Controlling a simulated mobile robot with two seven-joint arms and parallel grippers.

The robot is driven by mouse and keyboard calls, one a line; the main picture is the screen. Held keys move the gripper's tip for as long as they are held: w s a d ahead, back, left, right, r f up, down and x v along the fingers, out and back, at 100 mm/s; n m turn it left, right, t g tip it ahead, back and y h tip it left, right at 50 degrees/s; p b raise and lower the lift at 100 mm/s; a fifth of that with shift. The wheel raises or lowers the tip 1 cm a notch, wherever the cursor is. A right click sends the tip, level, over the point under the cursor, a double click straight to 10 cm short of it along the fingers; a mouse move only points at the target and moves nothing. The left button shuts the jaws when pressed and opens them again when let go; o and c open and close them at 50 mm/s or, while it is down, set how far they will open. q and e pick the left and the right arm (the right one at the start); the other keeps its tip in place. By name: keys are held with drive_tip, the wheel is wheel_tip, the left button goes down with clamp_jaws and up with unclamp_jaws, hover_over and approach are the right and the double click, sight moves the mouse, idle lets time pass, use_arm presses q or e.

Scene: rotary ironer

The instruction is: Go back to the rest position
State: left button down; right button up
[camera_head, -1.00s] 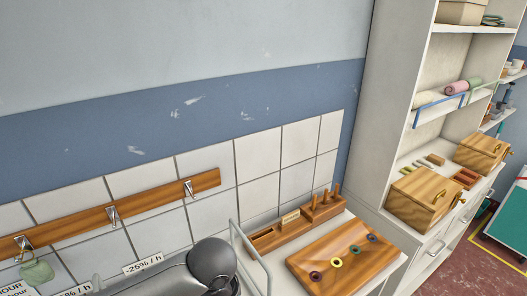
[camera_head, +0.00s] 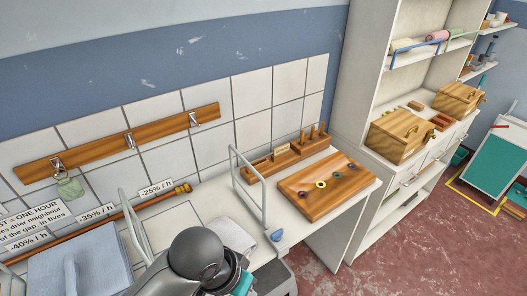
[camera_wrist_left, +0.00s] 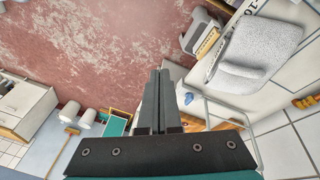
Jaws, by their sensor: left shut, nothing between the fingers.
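My left gripper (camera_wrist_left: 158,98) shows in the left wrist view, its two dark fingers pressed together with nothing between them. It hangs over the red, worn floor (camera_wrist_left: 80,40), clear of the things around it. In the head view a dark rounded part of my own arm is at the bottom middle, in front of the white table, and the fingers cannot be made out there. My right gripper is in neither current view.
A folded grey cloth (camera_wrist_left: 255,48) lies on the white table, close to my arm. A wire rail (camera_head: 246,180) stands beside a wooden board with coloured rings (camera_head: 325,200). A shelf unit (camera_head: 365,65) with wooden boxes (camera_head: 400,137) stands right. Open floor (camera_head: 410,250) lies in front.

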use_arm(q)
drive_tip(key=s+a+f+n+t+y, duration=0.1)
drive_tip(key=s+a+n, duration=0.1)
drive_tip(key=s+a, duration=0.35)
drive_tip(key=s+a+f+n+t+y, duration=0.1)
drive_tip(key=s+a+f+n+y, duration=0.1)
drive_tip(key=a, duration=0.6)
wheel_tip(320, 180, down, 33)
drive_tip(key=s+g+b, duration=0.1)
drive_tip(key=s+b, duration=0.1)
drive_tip(key=b, duration=0.9)
drive_tip(key=s+a+f+b, duration=0.1)
drive_tip(key=s+f+b, duration=0.4)
drive_tip(key=f, duration=0.6)
drive_tip(key=s+a+f+g+b, duration=0.1)
drive_tip(key=s+f+b, duration=0.4)
drive_tip(key=s+f, duration=0.5)
wheel_tip(320, 180, down, 2)
drive_tip(key=shift+s+m+g, duration=0.2)
drive_tip(key=shift+m+g, duration=0.1)
drive_tip(key=shift+m, duration=0.1)
use_arm(e)
wheel_tip(320, 180, down, 22)
drive_tip(key=s, duration=0.3)
drive_tip(key=shift+r+g, duration=0.25)
drive_tip(key=shift+g, duration=0.05)
drive_tip(key=shift+d, duration=0.1)
